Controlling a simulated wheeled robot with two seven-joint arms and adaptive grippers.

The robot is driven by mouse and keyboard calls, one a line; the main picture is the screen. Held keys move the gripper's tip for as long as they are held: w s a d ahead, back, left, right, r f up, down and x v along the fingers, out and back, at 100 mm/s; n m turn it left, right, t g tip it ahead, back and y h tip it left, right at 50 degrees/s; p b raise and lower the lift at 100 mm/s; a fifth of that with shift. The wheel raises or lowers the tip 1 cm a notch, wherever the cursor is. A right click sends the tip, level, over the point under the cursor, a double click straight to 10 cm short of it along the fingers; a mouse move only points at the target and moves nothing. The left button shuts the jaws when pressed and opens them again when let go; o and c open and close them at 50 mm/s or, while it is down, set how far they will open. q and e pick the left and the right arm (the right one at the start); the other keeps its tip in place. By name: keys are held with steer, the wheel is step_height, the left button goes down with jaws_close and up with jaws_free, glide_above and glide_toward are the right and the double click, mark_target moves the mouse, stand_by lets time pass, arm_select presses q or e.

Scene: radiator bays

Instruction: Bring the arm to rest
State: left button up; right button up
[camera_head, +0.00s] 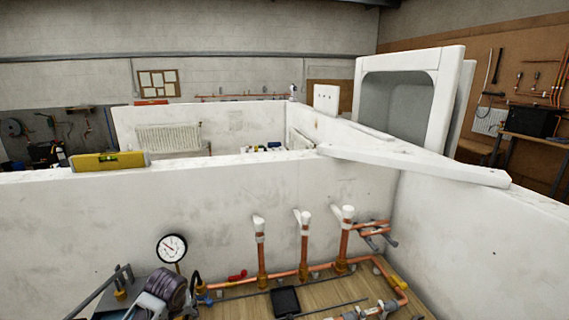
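Neither of my grippers can be made out in the head view, and no arm of mine is clearly seen there. Nothing is seen held. Whether either gripper is open or shut is hidden. Below the near white wall, copper pipework (303,272) runs along the wooden floor (325,292), with several upright stubs with white tops. A round dial gauge (172,248) stands at the lower left, beside a dark roll-shaped item (166,287).
White bay walls (200,215) enclose the pipework at the back and right. A yellow spirit level (110,161) lies on the wall top at left. A white board (415,165) lies across the right corner. A white box-like unit (449,95) stands behind it. A black flat item (285,301) lies on the floor.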

arm_select(q)
steer(key=s+d+f+m+h, duration=0.1)
steer(key=s+d+m, duration=0.35)
steer(key=s, duration=0.65)
steer(key=s+d+m+h, duration=0.1)
steer(key=s+d+m, duration=0.3)
steer(key=s, duration=0.8)
steer(key=s+f+n+g+b, duration=0.1)
steer(key=s+f+b, duration=0.15)
steer(key=f, duration=3.35)
steer(key=s+a+f, duration=0.1)
steer(key=s+f, duration=0.9)
steer(key=s, duration=0.1)
steer(key=s+a+f+g+b, duration=0.1)
steer(key=s+a+f, duration=0.1)
steer(key=s+f, duration=0.9)
steer(key=shift+s+a+f+g+b, duration=0.15)
steer(key=shift+s+a+g+b, duration=0.05)
steer(key=shift+a+g+b, duration=0.1)
